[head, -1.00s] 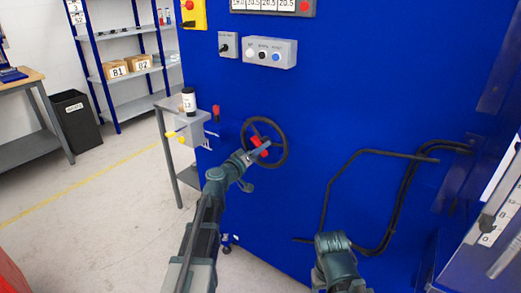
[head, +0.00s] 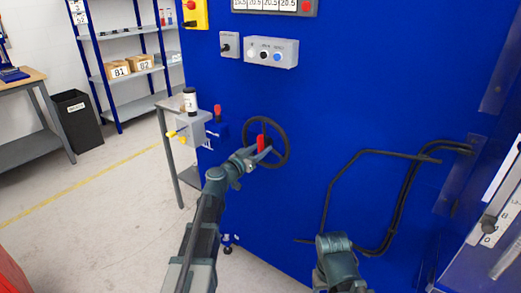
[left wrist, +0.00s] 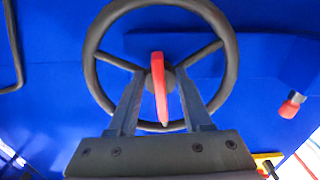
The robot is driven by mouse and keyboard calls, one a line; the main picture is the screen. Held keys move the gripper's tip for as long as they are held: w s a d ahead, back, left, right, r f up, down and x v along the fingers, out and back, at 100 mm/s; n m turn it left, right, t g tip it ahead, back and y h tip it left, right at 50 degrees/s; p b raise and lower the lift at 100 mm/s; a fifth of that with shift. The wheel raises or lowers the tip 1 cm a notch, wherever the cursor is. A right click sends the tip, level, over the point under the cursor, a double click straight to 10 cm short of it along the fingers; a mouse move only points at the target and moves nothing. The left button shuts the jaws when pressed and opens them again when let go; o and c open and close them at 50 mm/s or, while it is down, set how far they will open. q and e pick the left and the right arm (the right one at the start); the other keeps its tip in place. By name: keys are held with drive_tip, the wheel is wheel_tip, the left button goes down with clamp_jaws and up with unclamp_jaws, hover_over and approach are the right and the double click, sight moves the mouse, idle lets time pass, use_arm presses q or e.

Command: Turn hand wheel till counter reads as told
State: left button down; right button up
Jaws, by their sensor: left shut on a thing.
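The black hand wheel (head: 286,150) is mounted on the blue machine front; its rim and spokes also fill the middle of the left wrist view (left wrist: 231,60). A red bar-shaped grip (head: 260,143) sits at its centre, near upright in the left wrist view (left wrist: 160,90). My left gripper (head: 256,151) is at the wheel's centre, shut on the red grip, with a finger on each side of it in the left wrist view (left wrist: 161,75). A strip of number displays (head: 268,5) is cut by the top edge; some figures look like 20.5. My right gripper is out of view.
A grey button box (head: 271,52) and a small switch box (head: 229,44) are above the wheel. A grey box with yellow knobs (head: 190,128) stands left of it. A bent black pipe (head: 330,185) runs on the panel at right.

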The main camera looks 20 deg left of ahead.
use_arm(q)
drive_tip(key=shift+s+f, duration=0.1)
drive_tip(key=shift+s, duration=0.05)
idle(0.3)
drive_tip(key=shift+c, duration=1.7)
unclamp_jaws()
drive_tip(key=v, duration=1.3)
drive_tip(key=shift+s, duration=0.35)
drive_tip(key=shift+a, duration=0.1)
